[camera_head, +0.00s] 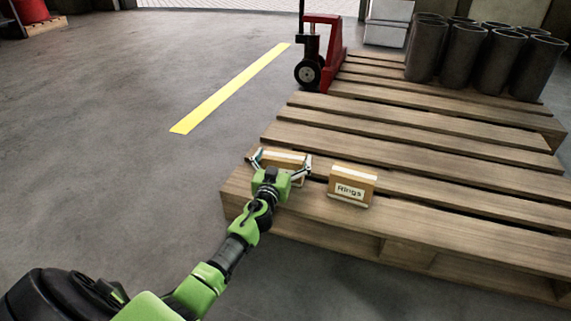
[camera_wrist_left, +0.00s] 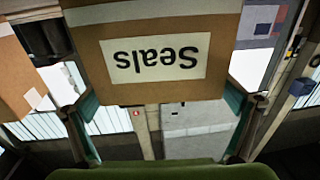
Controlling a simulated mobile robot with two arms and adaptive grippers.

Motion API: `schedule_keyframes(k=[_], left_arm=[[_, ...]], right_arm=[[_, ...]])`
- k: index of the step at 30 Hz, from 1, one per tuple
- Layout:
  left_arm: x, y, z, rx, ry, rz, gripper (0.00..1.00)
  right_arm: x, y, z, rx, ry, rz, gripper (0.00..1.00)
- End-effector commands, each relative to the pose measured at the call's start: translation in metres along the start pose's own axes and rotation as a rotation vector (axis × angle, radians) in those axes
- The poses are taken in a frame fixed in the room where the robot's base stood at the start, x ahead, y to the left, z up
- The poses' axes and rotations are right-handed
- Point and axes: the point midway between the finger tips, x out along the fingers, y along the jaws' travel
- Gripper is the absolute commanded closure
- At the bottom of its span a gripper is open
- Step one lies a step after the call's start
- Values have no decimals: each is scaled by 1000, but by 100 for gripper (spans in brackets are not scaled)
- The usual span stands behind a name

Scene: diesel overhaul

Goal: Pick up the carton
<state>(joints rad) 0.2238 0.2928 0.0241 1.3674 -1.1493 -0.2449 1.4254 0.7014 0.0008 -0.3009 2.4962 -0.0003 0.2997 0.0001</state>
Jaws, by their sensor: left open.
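Two small brown cartons stand near the front edge of the wooden pallet (camera_head: 400,134). The left carton (camera_head: 290,157) is partly hidden by my left gripper (camera_head: 283,161). In the left wrist view its face (camera_wrist_left: 155,89) shows a label reading "Seals", upside down. My left gripper is open, with one finger on each side of this carton; gaps show beside it in the wrist view. The other carton (camera_head: 351,186), labelled "Rings", stands to the right, apart from the gripper. My right gripper is not in view.
Several dark cylinders (camera_head: 462,57) stand at the pallet's back right. A red pallet jack (camera_head: 327,47) is at its far left end, near pale boxes (camera_head: 387,22). A yellow floor stripe (camera_head: 233,87) lies left of the pallet, with clear floor around it.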

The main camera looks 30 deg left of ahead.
Motion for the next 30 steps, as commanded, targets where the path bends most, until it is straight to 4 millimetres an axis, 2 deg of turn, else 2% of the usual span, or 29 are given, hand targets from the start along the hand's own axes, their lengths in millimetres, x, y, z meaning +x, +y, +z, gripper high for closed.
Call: schedule_keyframes(k=[3,7,8,20,25,30], left_arm=[[0,0,0,1,0,0,3],[0,0,0,0,0,0,36],[0,0,0,0,0,0,38],[0,0,-6,0,2,1,38],[0,0,-22,0,3,0,38],[-5,-5,-46,2,0,0,38]], right_arm=[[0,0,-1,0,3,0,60],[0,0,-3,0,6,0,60],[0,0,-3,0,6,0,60],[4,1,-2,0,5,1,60],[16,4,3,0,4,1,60],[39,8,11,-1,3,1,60]])
